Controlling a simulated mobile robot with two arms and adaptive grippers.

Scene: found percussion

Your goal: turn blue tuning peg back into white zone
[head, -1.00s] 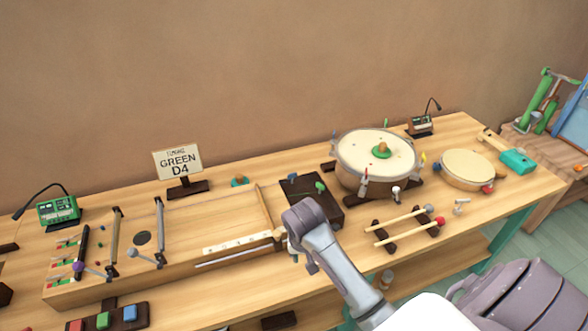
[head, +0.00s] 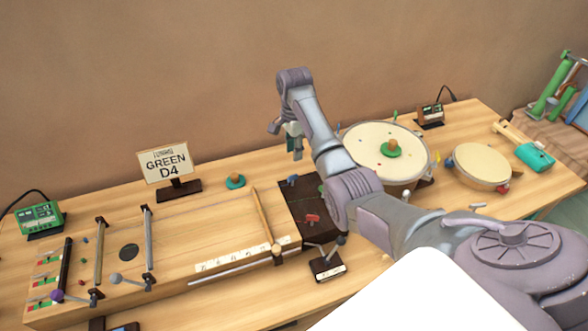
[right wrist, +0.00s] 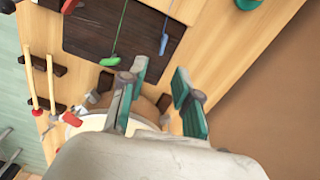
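My right gripper (head: 286,142) hangs behind the dark box (head: 300,222), left of the large drum (head: 372,143). The right wrist view shows its two teal fingers spread apart (right wrist: 160,76) with nothing between them. A small blue peg-like handle (head: 292,181) is on the dark box's back part, below the gripper in the head picture. A blue-grey handle on a thin rod (right wrist: 163,45) shows just beyond the fingertips in the right wrist view, apart from them. I cannot tell the peg's zone or any white marking there. My left gripper is out of view.
A red handle (head: 312,218) and a green one (right wrist: 110,61) are also on the box. A wooden string board (head: 195,240) lies left, with a "GREEN D4" sign (head: 165,163) behind it. A smaller drum (head: 483,166) stands right. My right arm covers the front right.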

